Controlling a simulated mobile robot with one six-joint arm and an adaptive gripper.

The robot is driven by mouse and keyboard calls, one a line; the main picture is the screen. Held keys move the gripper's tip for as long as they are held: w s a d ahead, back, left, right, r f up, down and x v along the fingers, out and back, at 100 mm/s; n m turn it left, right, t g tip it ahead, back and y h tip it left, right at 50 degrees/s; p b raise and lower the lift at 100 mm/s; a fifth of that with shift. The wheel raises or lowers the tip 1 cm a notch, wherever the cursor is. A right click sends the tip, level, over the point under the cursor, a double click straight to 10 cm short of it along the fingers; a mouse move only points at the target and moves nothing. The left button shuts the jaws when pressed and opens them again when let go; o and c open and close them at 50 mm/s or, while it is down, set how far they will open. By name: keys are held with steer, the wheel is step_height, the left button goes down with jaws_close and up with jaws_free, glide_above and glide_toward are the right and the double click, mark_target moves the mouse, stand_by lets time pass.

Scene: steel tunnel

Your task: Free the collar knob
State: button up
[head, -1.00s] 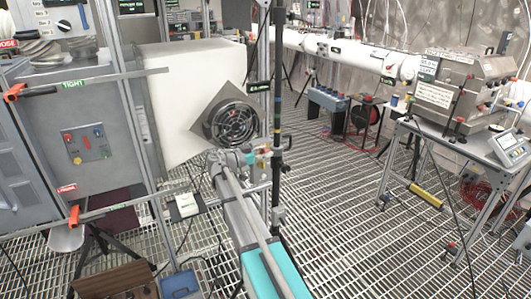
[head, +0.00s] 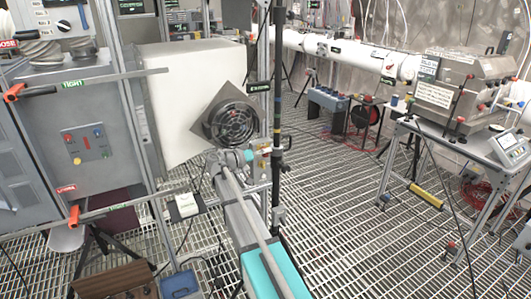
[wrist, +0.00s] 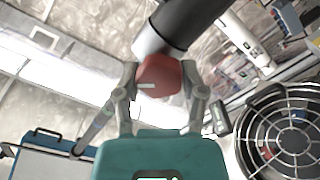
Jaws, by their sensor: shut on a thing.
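In the wrist view the collar knob (wrist: 160,80) is a red, blocky knob with a pale mark on its face. My gripper (wrist: 160,70) is shut on it, one finger on each side. Right behind the knob is a pale metal collar (wrist: 148,42) on a thick dark post (wrist: 190,20). In the head view my gripper (head: 262,152) is beside the black upright post (head: 278,110), at its left. There the knob and the fingertips are too small and covered to make out.
A round fan with a wire guard (head: 232,124) stands close behind my wrist, in front of a white box (head: 180,85). A grey cabinet (head: 105,125) with orange-handled clamps is at left. A bench with a steel chamber (head: 458,90) is at right.

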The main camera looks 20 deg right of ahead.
steer(key=n, duration=0.6)
steer(key=shift+w+a+f+n, duration=0.1)
steer(key=shift+n, duration=0.2)
steer(key=n, duration=0.5)
steer(key=shift+n, duration=0.3)
steer(key=o, duration=1.2)
steer(key=shift+c, duration=0.2)
steer(key=a, duration=1.2)
steer(key=shift+s, duration=0.2)
